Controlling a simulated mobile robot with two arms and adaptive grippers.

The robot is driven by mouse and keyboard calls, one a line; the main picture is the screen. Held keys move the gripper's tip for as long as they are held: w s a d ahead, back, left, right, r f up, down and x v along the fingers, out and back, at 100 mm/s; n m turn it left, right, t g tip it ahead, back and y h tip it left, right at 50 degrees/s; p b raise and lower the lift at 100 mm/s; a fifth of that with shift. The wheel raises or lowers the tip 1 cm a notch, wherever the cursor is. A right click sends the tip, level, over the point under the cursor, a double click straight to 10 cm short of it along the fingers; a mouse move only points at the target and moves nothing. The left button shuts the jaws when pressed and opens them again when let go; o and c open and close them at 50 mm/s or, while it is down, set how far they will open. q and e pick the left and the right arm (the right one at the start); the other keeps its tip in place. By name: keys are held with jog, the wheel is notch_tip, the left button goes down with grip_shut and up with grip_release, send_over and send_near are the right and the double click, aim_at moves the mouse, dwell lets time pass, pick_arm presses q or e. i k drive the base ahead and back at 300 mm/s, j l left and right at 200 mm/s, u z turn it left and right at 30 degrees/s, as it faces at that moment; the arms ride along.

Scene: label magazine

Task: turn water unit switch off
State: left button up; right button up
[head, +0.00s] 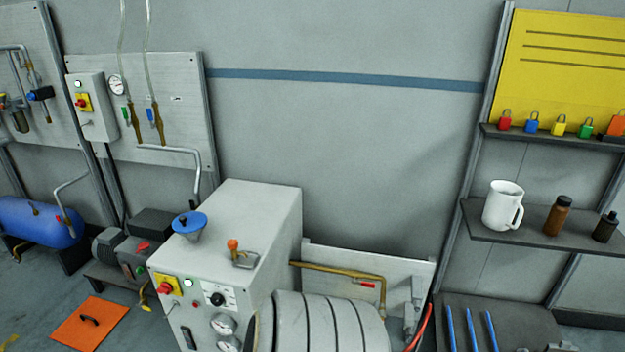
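A grey floor cabinet (238,235) with a blue funnel (189,225) on top stands at centre left. Its front has a red-on-yellow switch (166,287), a pale round lamp (187,282), a black dial (217,299) and gauges. A grey box (97,118) on the wall panel has a similar red-on-yellow switch (83,102) and a pale lamp. A third red-and-yellow switch (3,102) is cut off at the left edge. No readable label shows which one is the water unit, and the switch positions are too small to tell. Neither gripper is in view.
A ribbed grey cylinder (340,325) stands close in front of the cabinet's right side. A motor unit (137,252), an orange mat (90,323) and a blue tank (40,220) are at left. A shelf (480,220) with a white mug (502,206) is at right.

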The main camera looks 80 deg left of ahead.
aim_at(165, 288)
jog(key=u, duration=3.35)
